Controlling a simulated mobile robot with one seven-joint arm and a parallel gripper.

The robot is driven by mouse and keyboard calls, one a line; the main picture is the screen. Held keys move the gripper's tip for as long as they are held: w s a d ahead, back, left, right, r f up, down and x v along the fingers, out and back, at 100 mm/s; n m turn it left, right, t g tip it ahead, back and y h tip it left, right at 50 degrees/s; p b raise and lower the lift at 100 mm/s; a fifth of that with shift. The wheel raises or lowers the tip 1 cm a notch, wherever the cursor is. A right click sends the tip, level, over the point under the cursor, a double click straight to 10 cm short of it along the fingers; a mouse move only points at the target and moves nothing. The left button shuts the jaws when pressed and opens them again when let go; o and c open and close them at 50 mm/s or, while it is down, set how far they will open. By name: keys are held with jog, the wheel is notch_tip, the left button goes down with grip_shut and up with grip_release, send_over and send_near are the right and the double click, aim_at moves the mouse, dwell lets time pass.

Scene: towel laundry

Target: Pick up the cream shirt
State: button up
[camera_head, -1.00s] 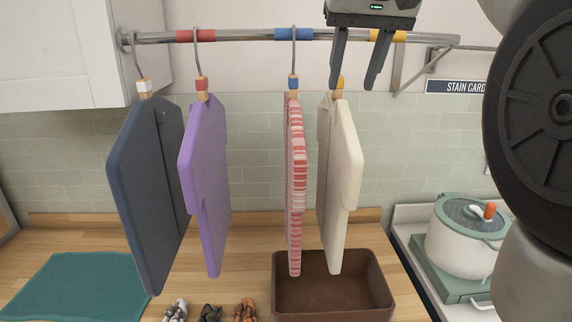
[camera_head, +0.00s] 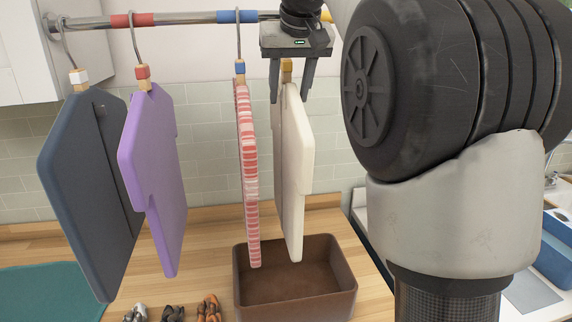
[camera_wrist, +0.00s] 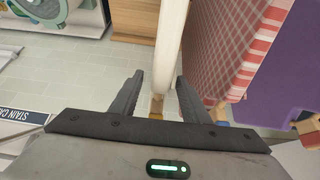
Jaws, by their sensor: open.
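The cream shirt (camera_head: 295,165) hangs from the rail on a hanger with a yellow block, at the right end of the row. My gripper (camera_head: 289,98) is open at the top of the shirt, its two fingers on either side of the hanger's block and the shirt's upper edge. In the wrist view the shirt (camera_wrist: 171,50) shows edge-on, running down between the open fingers (camera_wrist: 158,82), with its yellow block between them. The fingers do not appear closed on it. The hanger's hook is hidden behind my gripper in the head view.
A red-and-white checked shirt (camera_head: 248,175) hangs close on the left, then a purple shirt (camera_head: 155,180) and a dark blue shirt (camera_head: 88,195). A brown bin (camera_head: 295,301) stands on the wooden counter below. A teal mat (camera_head: 50,292) lies at the left.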

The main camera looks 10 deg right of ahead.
aim_at(286, 136)
jog(key=x, duration=0.5)
jog(key=shift+f, duration=0.1)
grip_shut()
